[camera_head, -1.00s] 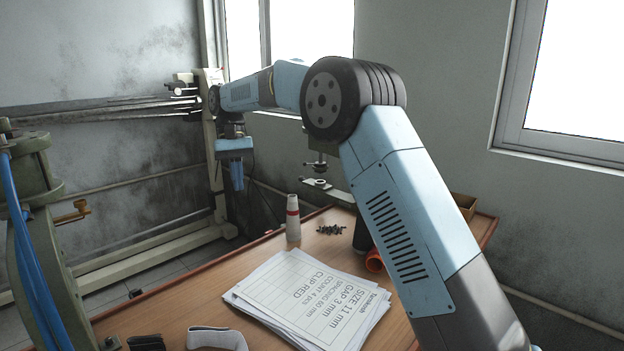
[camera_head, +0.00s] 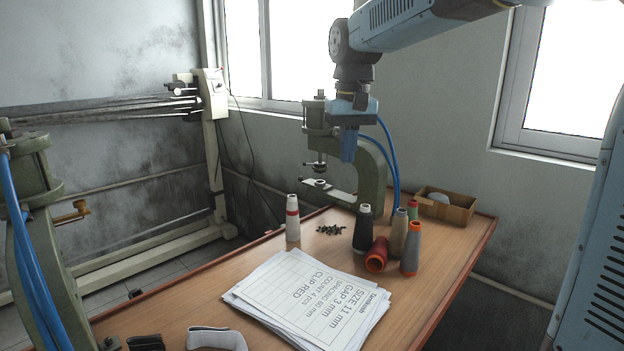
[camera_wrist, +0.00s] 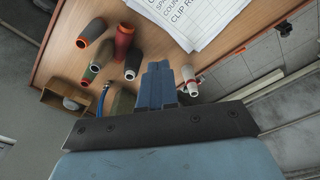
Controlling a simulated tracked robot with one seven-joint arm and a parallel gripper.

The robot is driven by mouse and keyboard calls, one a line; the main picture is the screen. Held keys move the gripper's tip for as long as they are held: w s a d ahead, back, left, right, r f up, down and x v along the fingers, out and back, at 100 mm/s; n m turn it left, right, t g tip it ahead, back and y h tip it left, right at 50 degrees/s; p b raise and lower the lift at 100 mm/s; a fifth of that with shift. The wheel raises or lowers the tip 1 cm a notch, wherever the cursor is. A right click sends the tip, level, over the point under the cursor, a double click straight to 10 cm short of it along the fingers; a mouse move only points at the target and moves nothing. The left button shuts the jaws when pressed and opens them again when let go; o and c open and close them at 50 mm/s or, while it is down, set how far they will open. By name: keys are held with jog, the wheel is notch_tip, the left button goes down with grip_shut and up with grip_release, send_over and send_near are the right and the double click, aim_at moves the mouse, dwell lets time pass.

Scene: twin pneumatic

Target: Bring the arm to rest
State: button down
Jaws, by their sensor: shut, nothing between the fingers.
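My gripper (camera_head: 349,146) hangs from my arm in front of the green pneumatic press (camera_head: 372,165) in the head view, pointing down, above the level of the table's cones. In the wrist view my gripper (camera_wrist: 158,68) has its blue fingers together and holds nothing. My blue arm link (camera_head: 420,22) reaches in from the upper right. The gripper covers part of the press, and I cannot tell the gap between them.
The wooden table (camera_head: 190,310) carries thread cones (camera_head: 364,230), a white bottle-like cone (camera_head: 292,220), small dark parts (camera_head: 331,230), printed sheets (camera_head: 300,300) and an open box (camera_head: 445,207). Another green machine (camera_head: 35,200) stands left. Blue hoses (camera_head: 391,165) run beside the press.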

jog(key=s+d+f+m+t, duration=0.1)
jog(key=s+d+f, duration=0.3)
jog(key=s+d, duration=0.4)
jog(key=s+d+f+m+t, duration=0.1)
jog(key=s+d+f+t, duration=0.2)
jog(key=s+d, duration=0.5)
jog(key=s+f, duration=0.1)
jog(key=s, duration=0.4)
jog(key=shift+s+f+m+t, duration=0.25)
jog(key=shift+s+m+t, duration=0.05)
jog(key=shift+d, duration=0.25)
